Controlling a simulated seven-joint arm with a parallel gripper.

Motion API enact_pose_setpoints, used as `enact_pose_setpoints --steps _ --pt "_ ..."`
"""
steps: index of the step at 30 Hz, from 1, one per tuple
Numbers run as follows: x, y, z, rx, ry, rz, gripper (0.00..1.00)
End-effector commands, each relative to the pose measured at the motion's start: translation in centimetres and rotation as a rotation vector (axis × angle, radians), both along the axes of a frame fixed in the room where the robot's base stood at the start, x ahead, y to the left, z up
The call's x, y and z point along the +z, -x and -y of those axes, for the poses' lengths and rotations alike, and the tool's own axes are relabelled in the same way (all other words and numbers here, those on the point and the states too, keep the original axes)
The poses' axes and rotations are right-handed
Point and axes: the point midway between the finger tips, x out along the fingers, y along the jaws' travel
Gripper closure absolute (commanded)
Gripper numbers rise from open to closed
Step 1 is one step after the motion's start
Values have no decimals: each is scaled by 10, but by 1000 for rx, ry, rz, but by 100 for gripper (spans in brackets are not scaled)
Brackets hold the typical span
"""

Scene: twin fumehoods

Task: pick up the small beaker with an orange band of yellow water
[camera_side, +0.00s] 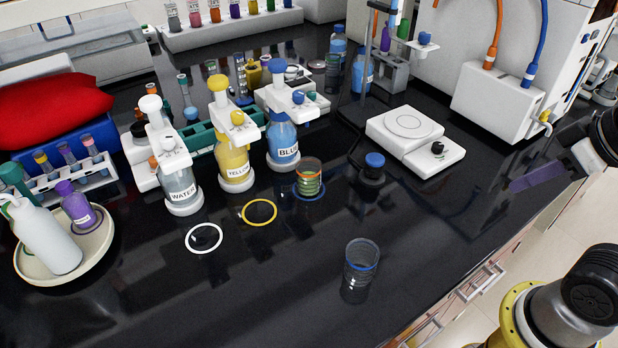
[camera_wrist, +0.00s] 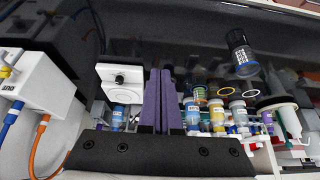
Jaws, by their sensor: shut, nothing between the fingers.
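The small beaker with an orange band (camera_side: 309,178) stands upright on the blue ring mark (camera_side: 308,194), in front of the BLUE bottle, in the side view. Its contents look yellow-green.
A blue-banded beaker (camera_side: 360,270) stands near the front edge. The YELLOW bottle (camera_side: 232,155) and BLUE bottle (camera_side: 283,143) stand behind. The yellow ring (camera_side: 259,212) is empty.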

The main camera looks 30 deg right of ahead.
Motion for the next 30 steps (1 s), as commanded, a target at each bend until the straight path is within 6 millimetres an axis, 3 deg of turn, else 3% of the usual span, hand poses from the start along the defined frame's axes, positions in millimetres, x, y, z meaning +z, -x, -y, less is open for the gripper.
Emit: enact_pose_setpoints --steps 11,27,30 --pt "0 0 0 0 0 0 100" --pt "0 0 0 0 0 0 3" --pt "0 0 0 0 0 0 0"
